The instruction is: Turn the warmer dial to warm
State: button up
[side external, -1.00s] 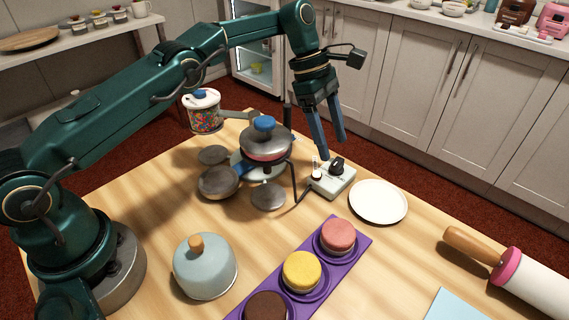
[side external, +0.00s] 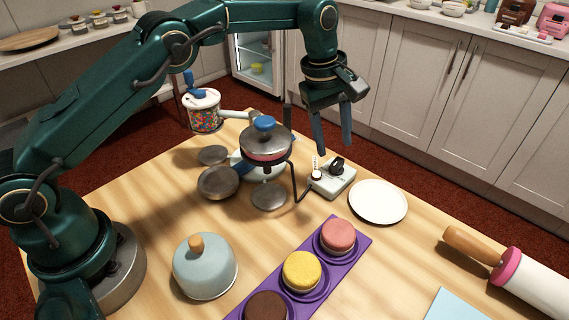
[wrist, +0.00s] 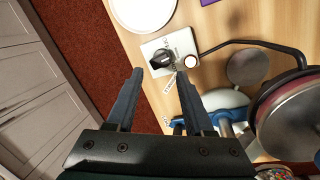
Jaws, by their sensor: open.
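The black warmer dial (side external: 337,165) sits on a small pale control box (side external: 335,184) on the table. In the wrist view the dial (wrist: 162,59) has a light pointer line, and the box (wrist: 147,49) carries markings too small to read. My gripper (side external: 333,146) is open and empty, above the box with its fingers pointing down. In the wrist view my gripper's two fingertips (wrist: 157,72) lie on either side of the dial's near edge. They look apart from it, with a gap in height.
A white round knob (side external: 316,174) is beside the dial. A white plate (side external: 378,201) lies right of the box. A purple tray (side external: 353,240) with cakes is in front.

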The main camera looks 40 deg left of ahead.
aim_at(335, 164)
jog(key=m, duration=0.2)
jog(key=s+m+t+y, duration=0.1)
jog(key=m, duration=0.1)
jog(key=d+m, duration=0.1)
jog(key=shift+s+r+m, duration=0.25)
jog(key=shift+m, duration=0.15)
jog(key=m, duration=0.1)
jog(key=s+m+t, duration=0.1)
jog(key=m, duration=0.1)
jog(key=m+y, duration=0.1)
jog(key=shift+s+d+r+m+t, duration=0.15)
jog(key=shift+d+m+t, duration=0.15)
jog(key=shift+d+m, duration=0.1)
jog(key=shift+m, duration=0.3)
jog(key=shift+x, duration=2.5)
grip_shut()
